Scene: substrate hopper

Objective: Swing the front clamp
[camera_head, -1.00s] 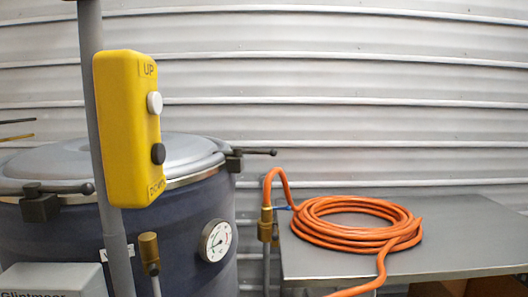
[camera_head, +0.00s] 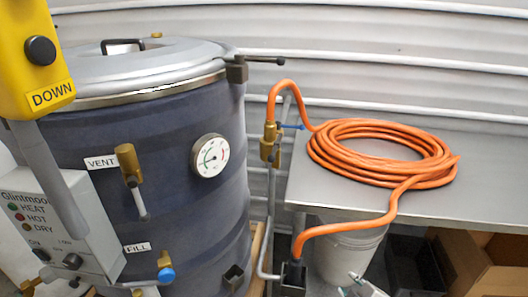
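The large dark blue vessel (camera_head: 180,145) stands at left with a grey domed lid (camera_head: 145,62). One clamp (camera_head: 238,70) sits on the lid rim at the right, its dark bar handle pointing right. No other clamp shows; the yellow pendant covers the rim's near left part. I cannot tell whether the visible clamp is the front one. A small pale part of my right gripper (camera_head: 362,286) shows at the bottom edge, well below and right of the clamp and apart from it. Its fingers are too cut off to judge. My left gripper is out of view.
The yellow pendant (camera_head: 35,50) hangs close at upper left. A control box (camera_head: 60,225), the vent valve (camera_head: 130,165) and a dial (camera_head: 209,156) are at the vessel's front. An orange hose (camera_head: 375,150) lies coiled on the metal table (camera_head: 480,150); a bucket (camera_head: 345,250) stands below.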

